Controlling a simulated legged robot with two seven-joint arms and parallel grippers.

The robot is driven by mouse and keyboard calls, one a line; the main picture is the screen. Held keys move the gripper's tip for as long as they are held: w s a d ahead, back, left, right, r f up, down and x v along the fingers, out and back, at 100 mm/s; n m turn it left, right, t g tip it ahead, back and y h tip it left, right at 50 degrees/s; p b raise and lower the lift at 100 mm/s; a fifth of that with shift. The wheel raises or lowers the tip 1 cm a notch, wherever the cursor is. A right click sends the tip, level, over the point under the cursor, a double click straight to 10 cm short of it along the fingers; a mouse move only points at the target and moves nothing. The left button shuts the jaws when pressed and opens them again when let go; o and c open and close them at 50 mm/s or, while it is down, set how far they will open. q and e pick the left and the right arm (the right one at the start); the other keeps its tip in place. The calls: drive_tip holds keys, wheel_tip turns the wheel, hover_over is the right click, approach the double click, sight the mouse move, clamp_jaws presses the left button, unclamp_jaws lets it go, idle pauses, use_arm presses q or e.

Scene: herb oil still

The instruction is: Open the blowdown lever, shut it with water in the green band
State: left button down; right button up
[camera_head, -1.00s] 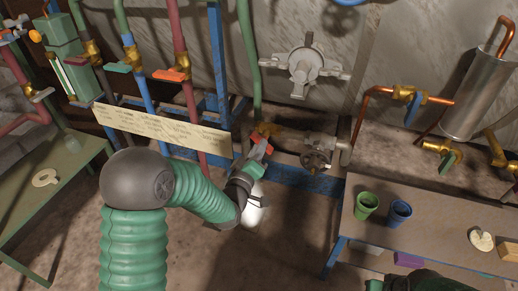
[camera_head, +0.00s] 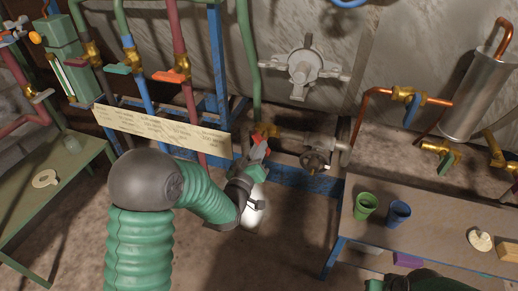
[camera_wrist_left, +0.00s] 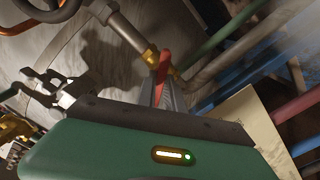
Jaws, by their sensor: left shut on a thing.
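The blowdown lever is red; in the left wrist view the lever (camera_wrist_left: 163,66) stands between my fingers, beside a brass valve body (camera_wrist_left: 149,56) on a grey pipe. In the head view the brass valve (camera_head: 266,130) sits low at the wall, just above my left gripper (camera_head: 258,151). My left gripper is shut on the lever, and its fingers hide much of it. A sight glass (camera_head: 55,76) with pale and green parts shows on the green gauge column at upper left. Its water level is too small to read.
A long lettered plate (camera_head: 160,130) hangs left of my left gripper. A grey handwheel valve (camera_head: 316,160) stands close on its right. A workbench (camera_head: 430,225) at right holds a green cup (camera_head: 365,205) and a blue cup (camera_head: 398,213). A green table (camera_head: 50,205) stands at left.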

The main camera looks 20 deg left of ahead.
use_arm(q)
drive_tip(key=m, duration=0.6)
drive_tip(key=shift+f+m+p, duration=0.1)
drive_tip(key=shift+m+p, duration=0.25)
drive_tip(key=shift+m, duration=0.05)
use_arm(e)
drive_tip(key=shift+r, duration=0.4)
use_arm(q)
drive_tip(key=c, duration=1.5)
unclamp_jaws()
drive_tip(key=shift+o, duration=0.2)
